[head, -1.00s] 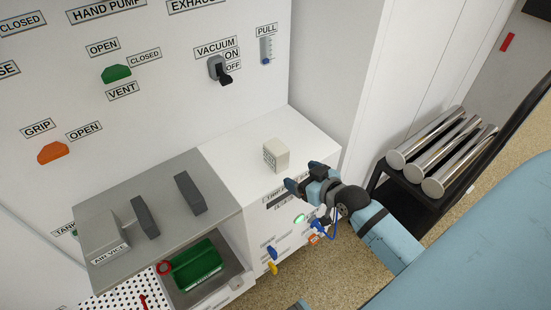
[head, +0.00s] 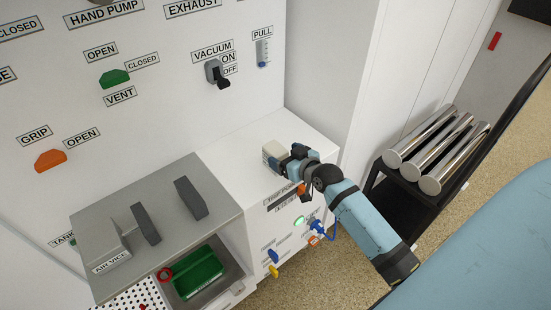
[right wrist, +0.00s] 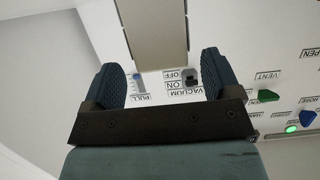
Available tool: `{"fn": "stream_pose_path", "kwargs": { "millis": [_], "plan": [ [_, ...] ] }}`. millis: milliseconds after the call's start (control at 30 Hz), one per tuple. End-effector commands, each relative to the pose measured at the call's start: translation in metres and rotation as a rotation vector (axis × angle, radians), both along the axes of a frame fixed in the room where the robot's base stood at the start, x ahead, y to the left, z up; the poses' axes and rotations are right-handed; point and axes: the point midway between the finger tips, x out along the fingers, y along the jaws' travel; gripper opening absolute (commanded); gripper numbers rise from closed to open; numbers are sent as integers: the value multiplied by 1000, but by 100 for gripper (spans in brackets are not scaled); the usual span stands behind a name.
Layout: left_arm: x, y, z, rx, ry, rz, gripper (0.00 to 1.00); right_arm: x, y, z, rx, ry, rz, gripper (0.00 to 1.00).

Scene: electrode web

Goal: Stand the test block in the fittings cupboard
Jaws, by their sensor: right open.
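The test block, a small cream block (head: 274,152), stands on top of the white cabinet (head: 240,142) below the vacuum switch. My right gripper (head: 291,160) is at the block's right side with its fingers open. In the right wrist view the pale block (right wrist: 157,28) shows between and beyond the two spread fingers (right wrist: 162,78); whether they touch it I cannot tell. Part of the block is hidden behind the gripper in the head view. No cupboard marked for fittings can be made out. My left gripper is out of view.
A grey bench with dark blocks (head: 191,197) and an air vice (head: 107,250) stands left of the cabinet. A green case (head: 198,273) lies in a recess below. A black cart with metal cylinders (head: 436,150) is at the right. The wall panel rises behind.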

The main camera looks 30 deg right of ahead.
Motion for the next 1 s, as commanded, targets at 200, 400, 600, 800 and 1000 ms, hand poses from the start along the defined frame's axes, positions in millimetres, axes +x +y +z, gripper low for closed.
{"fn": "stream_pose_path", "kwargs": {
  "millis": [200,400,600,800,1000],
  "plan": [
    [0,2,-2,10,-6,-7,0,32,4,-8,3,-3,-1,83],
    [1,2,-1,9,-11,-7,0,46,5,-12,0,-1,0,83],
    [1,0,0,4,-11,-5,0,46,5,-12,0,-1,0,81],
    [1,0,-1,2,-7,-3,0,46,5,-12,0,-1,0,35],
    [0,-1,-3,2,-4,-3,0,46,5,-11,0,-3,0,15]
  ]
}}
